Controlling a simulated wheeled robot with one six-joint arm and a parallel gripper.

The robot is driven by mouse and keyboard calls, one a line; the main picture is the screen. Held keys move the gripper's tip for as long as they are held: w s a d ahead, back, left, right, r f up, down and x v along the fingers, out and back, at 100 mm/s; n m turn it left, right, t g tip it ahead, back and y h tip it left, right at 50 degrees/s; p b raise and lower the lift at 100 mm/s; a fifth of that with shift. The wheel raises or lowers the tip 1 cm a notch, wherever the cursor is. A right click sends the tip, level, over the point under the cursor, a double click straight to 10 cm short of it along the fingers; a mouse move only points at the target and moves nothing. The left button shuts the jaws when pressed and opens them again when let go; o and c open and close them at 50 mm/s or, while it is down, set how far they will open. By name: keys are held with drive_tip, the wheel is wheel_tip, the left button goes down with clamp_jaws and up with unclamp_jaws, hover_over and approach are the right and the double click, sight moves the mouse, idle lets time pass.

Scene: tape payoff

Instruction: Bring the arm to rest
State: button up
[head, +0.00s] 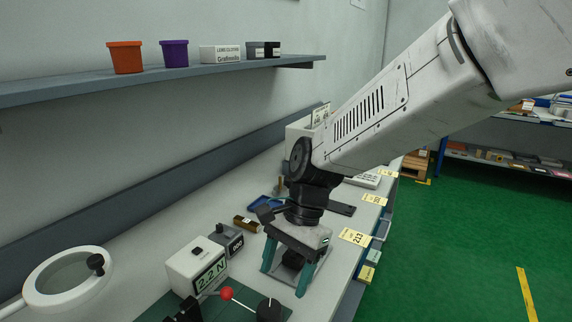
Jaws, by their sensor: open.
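My gripper (285,277) hangs from my arm and points down over the white bench (225,222). Its two teal fingers are spread apart, with a dark piece visible between them. I cannot tell how far the fingertips are above the bench. My white arm reaches in from the upper right. A white force gauge reading 2.2 N (196,264) and a red-balled lever (227,293) are just left of the gripper.
A round white ring with a dark knob (38,289) is at the left. A small grey box (226,240) and a blue tray (262,205) lie behind the gripper. A shelf (180,79) with orange and purple pots runs above. Green floor (455,240) is open at right.

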drive_tip(key=s+d+r+n+t+h, duration=0.1)
drive_tip(key=s+d+r+n, duration=0.1)
drive_tip(key=s+d, duration=0.3)
drive_tip(key=s+d+r+n+t+h, duration=0.1)
drive_tip(key=s+d+r+n+t, duration=0.1)
drive_tip(key=d, duration=1.1)
drive_tip(key=s+d+r+n+t+h, duration=0.1)
drive_tip(key=s+d+r+n, duration=0.3)
drive_tip(key=s+d, duration=0.4)
drive_tip(key=shift+d+r+t, duration=0.3)
drive_tip(key=shift+d+r, duration=0.15)
